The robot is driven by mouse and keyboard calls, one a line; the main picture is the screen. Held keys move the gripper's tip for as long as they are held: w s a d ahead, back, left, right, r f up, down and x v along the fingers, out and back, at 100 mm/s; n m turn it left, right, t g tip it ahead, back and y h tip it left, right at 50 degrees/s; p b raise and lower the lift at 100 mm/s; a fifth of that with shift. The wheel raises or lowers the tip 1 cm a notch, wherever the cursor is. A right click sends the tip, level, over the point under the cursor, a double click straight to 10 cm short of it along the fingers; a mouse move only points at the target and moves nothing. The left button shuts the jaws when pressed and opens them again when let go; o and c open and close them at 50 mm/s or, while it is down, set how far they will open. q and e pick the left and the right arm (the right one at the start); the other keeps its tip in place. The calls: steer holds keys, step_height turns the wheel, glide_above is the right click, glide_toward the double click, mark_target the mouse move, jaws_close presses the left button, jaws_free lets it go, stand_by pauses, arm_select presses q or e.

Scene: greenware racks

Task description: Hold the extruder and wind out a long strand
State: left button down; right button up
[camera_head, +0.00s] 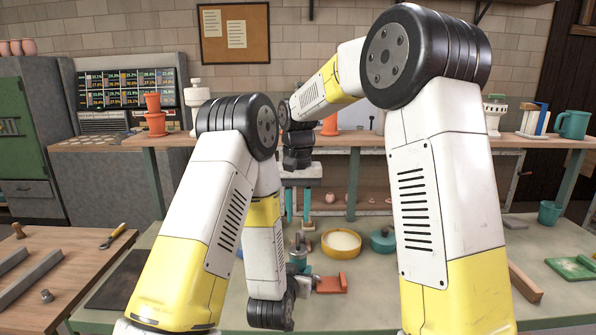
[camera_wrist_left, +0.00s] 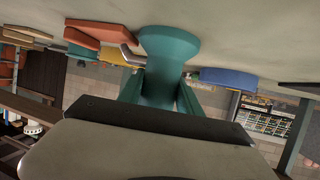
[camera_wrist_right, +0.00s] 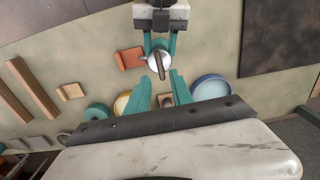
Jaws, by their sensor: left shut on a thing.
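The extruder (camera_head: 299,262) stands on the grey-green worktable. In the left wrist view it is a teal body with a flared foot (camera_wrist_left: 168,40). From above, the right wrist view shows its round metal top with a bar-like crank (camera_wrist_right: 159,60). My left gripper (camera_head: 294,269) is low at the table, and its teal fingers are closed on the extruder body from the side. My right gripper (camera_head: 298,213) hangs above the extruder, pointing down. Its teal fingers (camera_wrist_right: 163,80) are apart with nothing between them, short of the crank.
A red-orange block (camera_head: 332,284) lies right of the extruder. A bowl with pale contents (camera_head: 341,241) and a teal round pot (camera_head: 383,241) stand behind. A dark board (camera_head: 118,281) lies at the left. A brown bar (camera_head: 525,282) and green tray (camera_head: 574,268) lie at the right.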

mark_target(298, 238)
steer(key=shift+f, duration=3.25)
jaws_close()
